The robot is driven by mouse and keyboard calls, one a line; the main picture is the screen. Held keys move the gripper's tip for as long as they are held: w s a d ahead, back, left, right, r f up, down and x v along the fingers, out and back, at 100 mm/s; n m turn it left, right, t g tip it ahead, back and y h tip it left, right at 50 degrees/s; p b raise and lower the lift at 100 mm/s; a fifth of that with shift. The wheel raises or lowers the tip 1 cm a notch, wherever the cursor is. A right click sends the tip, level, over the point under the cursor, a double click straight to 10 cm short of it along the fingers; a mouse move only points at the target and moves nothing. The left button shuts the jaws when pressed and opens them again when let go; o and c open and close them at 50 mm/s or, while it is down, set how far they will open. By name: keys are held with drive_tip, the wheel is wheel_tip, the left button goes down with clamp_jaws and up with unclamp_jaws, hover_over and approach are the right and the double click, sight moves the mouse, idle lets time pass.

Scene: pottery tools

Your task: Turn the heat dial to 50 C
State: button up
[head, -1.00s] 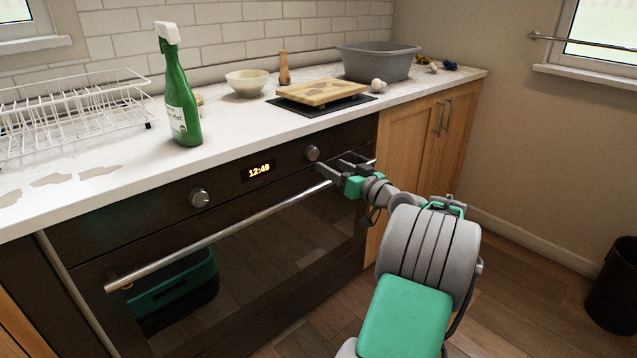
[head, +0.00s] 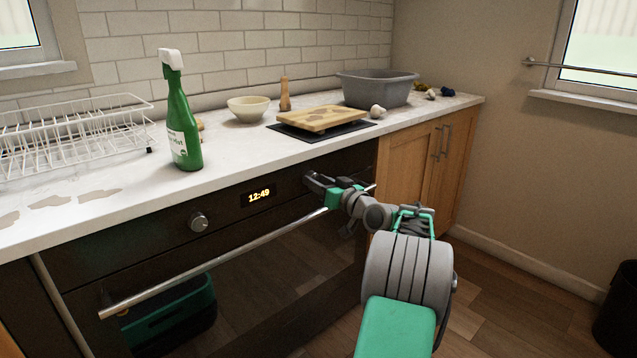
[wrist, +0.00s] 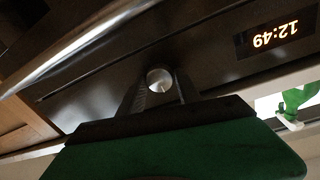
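The oven front carries two round dials. The right dial (wrist: 159,79) shows in the wrist view with a bright round face, between the two fingers of my gripper (wrist: 159,88). In the head view my gripper (head: 309,181) is at the right end of the oven panel and largely hides that dial. The fingers stand apart, one on each side of the dial; whether they touch it I cannot tell. The left dial (head: 199,222) is free and clear of my arm. No temperature marks are readable. The display (head: 259,195) between the dials reads 12:49.
A long metal oven handle (head: 220,258) runs just below the panel, close under my gripper. On the counter above stand a green spray bottle (head: 183,125), a dish rack (head: 75,135), a cream bowl (head: 249,109), a wooden board (head: 321,118) and a grey tub (head: 378,89).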

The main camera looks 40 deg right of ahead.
clamp_jaws()
drive_tip(key=shift+r+m+p, duration=0.1)
drive_tip(key=shift+m+p, duration=0.3)
drive_tip(key=shift+p, duration=0.2)
drive_tip(key=shift+r+m+p, duration=0.15)
drive_tip(key=shift+m+p, duration=0.85)
drive_tip(key=shift+p, duration=0.2)
drive_tip(key=m+p, duration=0.3)
drive_tip(key=p, duration=0.1)
drive_tip(key=m+p, duration=0.3)
drive_tip(key=shift+g, duration=0.3)
drive_tip(key=shift+m+p, duration=0.8)
drive_tip(key=shift+m, duration=0.3)
drive_tip(key=shift+f, duration=0.25)
drive_tip(key=shift+o, duration=2.2)
unclamp_jaws()
